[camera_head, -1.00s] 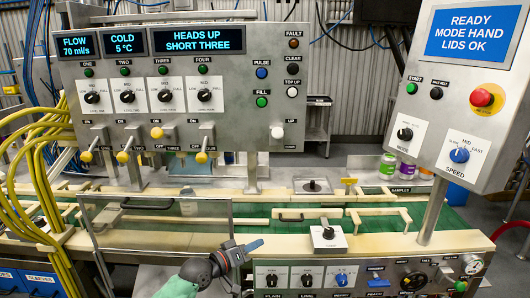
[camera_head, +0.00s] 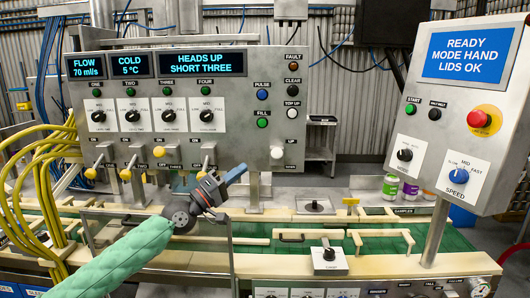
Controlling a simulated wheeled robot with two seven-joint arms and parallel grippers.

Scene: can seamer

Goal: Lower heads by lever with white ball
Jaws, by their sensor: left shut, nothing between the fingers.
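The lever with the white ball (camera_head: 277,153) sticks out at the lower right of the filler panel (camera_head: 240,140), between the labels UP and DOWN. My left gripper (camera_head: 238,174) is shut and empty. It points up and to the right, in front of the panel's lower edge, left of and below the white ball and apart from it in the picture. The display (camera_head: 202,63) reads HEADS UP, SHORT THREE. My right gripper is not in view.
Levers with yellow balls line the panel's lower edge: one (camera_head: 90,173), two (camera_head: 125,174), three (camera_head: 159,152), and four (camera_head: 201,175) close behind my gripper. A clear guard (camera_head: 110,245) stands below. A control box (camera_head: 455,105) stands at the right.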

